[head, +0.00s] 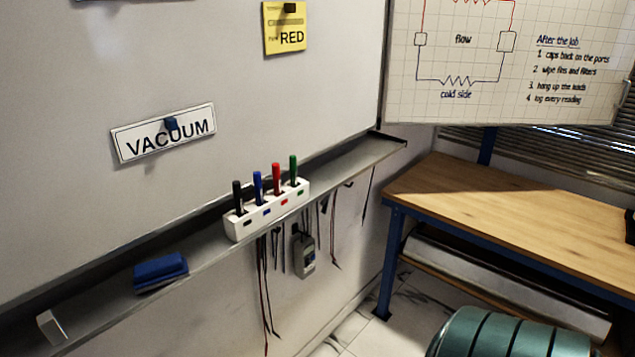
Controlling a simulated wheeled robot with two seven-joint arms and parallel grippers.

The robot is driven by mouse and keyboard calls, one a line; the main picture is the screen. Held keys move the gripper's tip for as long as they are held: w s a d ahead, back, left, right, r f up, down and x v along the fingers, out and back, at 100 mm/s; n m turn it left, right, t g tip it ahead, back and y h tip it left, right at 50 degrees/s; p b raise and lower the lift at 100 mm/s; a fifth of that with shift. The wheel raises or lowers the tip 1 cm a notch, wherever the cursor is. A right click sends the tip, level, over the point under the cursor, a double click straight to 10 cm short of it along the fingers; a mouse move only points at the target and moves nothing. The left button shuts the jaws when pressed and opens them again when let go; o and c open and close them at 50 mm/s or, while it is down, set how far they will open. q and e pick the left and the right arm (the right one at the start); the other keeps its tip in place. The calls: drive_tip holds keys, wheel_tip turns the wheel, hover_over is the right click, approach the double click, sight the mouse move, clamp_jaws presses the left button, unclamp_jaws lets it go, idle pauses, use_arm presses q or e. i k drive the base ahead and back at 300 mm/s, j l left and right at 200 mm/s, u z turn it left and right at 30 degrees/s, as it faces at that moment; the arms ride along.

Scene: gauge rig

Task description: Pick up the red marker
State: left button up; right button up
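The red marker (276,178) stands upright in a white marker holder (240,228) on the ledge under the whiteboard. It is third from the left, between the blue marker (258,185) and the green marker (293,170). A black marker (237,195) stands at the left end. Each slot has a coloured patch on the holder's front, and the red patch is below the red marker. The red marker's lower part is hidden inside the holder. Neither of my grippers shows in the head view.
A blue eraser (160,272) and a small white block (51,327) lie on the ledge (205,255) left of the holder. Leads and a grey handheld meter (304,255) hang below. A wooden workbench (480,200) and a green cylinder (500,335) stand at right.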

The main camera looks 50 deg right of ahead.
sight(275, 167)
drive_tip(key=z, duration=1.35)
drive_tip(key=u, duration=0.35)
drive_tip(key=i+l+u, duration=0.1)
drive_tip(key=l+u, duration=0.25)
drive_tip(key=i+l+u, duration=0.1)
drive_tip(key=l+u, duration=0.5)
drive_tip(key=l, duration=1.5)
drive_tip(key=i, duration=0.05)
